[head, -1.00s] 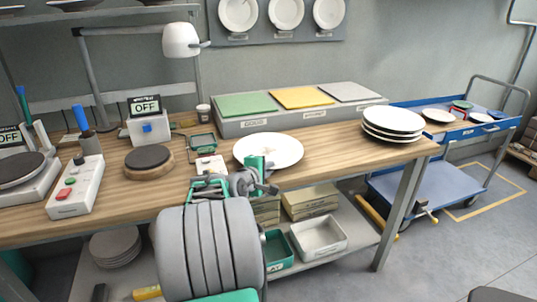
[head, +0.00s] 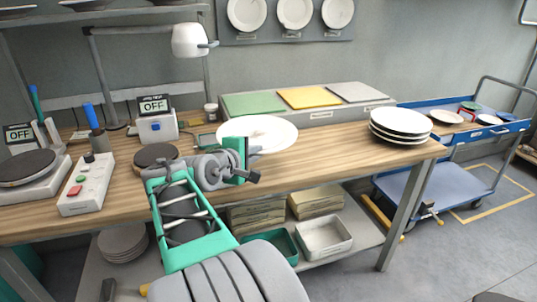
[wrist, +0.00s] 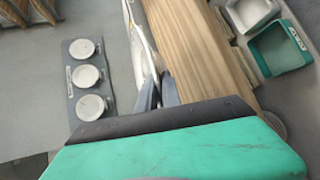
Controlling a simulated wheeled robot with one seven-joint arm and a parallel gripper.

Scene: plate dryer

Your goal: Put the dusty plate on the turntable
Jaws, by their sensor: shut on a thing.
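A white plate (head: 268,128) is held above the wooden table, near the green pad. It shows edge-on in the wrist view (wrist: 143,48). My gripper (head: 254,151) is shut on its near rim; its dark fingers (wrist: 158,92) show in the wrist view. No dust can be made out. A dark round disc on a wooden base (head: 155,155) stands left of the plate, partly hidden by my arm; it may be the turntable. Another dark disc (head: 28,167) sits on a white unit at the far left.
A stack of white plates (head: 400,122) stands at the table's right end. A lamp (head: 190,40) hangs over the back. A box with green, yellow and grey pads (head: 310,97) lies behind the plate. A white switch box (head: 88,182) stands left. A blue cart (head: 455,150) is at right.

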